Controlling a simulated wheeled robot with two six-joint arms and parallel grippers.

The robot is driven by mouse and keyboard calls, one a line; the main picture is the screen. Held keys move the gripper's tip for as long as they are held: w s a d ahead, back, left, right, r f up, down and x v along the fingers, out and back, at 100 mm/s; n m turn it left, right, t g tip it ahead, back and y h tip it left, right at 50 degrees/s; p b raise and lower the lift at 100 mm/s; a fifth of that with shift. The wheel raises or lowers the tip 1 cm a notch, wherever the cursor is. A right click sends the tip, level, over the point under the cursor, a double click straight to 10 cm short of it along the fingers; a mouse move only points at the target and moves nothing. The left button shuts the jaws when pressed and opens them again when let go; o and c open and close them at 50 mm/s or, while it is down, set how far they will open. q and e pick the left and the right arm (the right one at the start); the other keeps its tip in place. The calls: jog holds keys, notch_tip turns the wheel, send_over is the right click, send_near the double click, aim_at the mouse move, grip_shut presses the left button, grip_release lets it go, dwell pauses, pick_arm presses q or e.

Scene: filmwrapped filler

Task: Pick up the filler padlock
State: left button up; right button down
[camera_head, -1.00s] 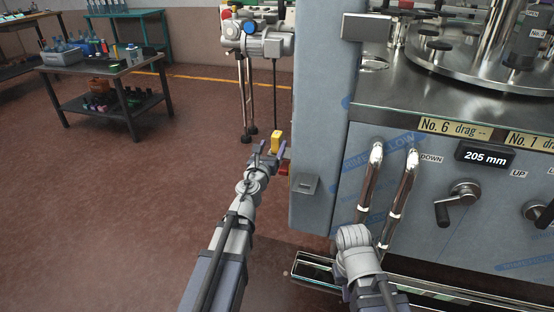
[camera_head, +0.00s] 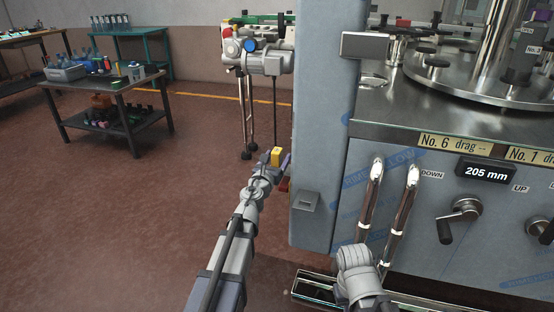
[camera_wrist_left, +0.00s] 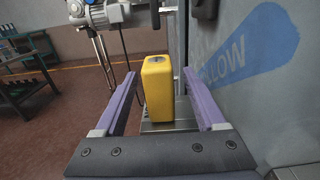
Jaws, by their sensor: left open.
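The yellow padlock (camera_head: 276,157) is a small block beside the left edge of the grey machine cabinet. In the left wrist view the padlock (camera_wrist_left: 158,92) stands upright, with a dark spot on its top and a metal plate below it. My left gripper (camera_head: 271,164) is at the padlock, open. In the left wrist view its purple fingers (camera_wrist_left: 160,76) lie on either side of the padlock, with gaps to both sides. My right arm shows at the bottom of the head view in front of the cabinet, but its fingers are not visible.
The grey cabinet (camera_head: 318,110) stands close on the right, with two chrome handles (camera_head: 371,195) and cranks (camera_head: 459,215). A grey motor unit (camera_head: 264,62) is behind the padlock. A worktable (camera_head: 125,84) stands at the left. The floor between is clear.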

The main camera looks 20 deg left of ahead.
pick_arm(q)
jog(key=w, duration=0.3)
jog(key=shift+w+r, duration=0.1)
jog(key=shift+w, duration=0.1)
jog(key=shift+s, duration=0.1)
grip_shut()
dwell(0.3)
